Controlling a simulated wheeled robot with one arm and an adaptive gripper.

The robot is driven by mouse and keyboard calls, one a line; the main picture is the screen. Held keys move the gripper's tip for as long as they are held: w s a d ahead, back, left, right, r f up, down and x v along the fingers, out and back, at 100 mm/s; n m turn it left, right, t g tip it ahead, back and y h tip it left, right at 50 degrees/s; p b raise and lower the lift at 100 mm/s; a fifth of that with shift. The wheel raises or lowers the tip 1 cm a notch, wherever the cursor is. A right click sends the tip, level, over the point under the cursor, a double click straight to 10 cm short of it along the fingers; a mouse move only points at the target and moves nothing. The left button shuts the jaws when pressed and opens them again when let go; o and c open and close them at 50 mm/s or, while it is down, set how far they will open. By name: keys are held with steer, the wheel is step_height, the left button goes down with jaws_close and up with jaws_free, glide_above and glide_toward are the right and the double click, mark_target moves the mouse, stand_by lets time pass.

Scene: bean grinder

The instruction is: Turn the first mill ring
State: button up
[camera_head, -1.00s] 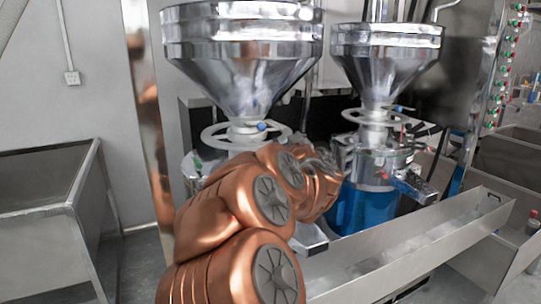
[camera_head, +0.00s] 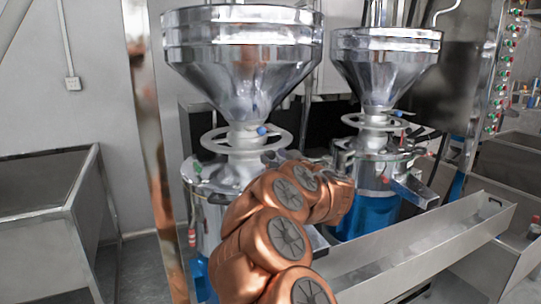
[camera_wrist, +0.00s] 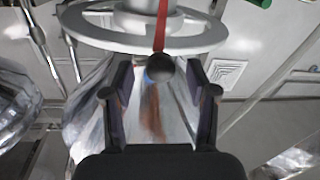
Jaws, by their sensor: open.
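The left, nearer mill has a grey ring (camera_head: 215,139) around its neck, below a shiny steel hopper (camera_head: 242,68). A blue knob (camera_head: 262,131) shows at the ring's front right. In the wrist view the ring (camera_wrist: 98,36) crosses the top, seemingly upside down, with the hopper below it. A dark round knob (camera_wrist: 160,70) with a blue edge lies between the fingertips in the picture; I cannot tell whether they touch it. My gripper (camera_wrist: 158,93) is open, its two dark fingers spread either side. In the head view my copper arm mostly hides the gripper.
A second mill with its own ring (camera_head: 349,119) and blue lower body (camera_head: 372,213) stands at the right. A long steel trough (camera_head: 420,247) runs along the front right. A steel bin (camera_head: 40,225) stands at the left, with some bare floor beside it.

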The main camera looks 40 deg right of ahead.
steer(key=shift+x, duration=1.25)
jaws_close()
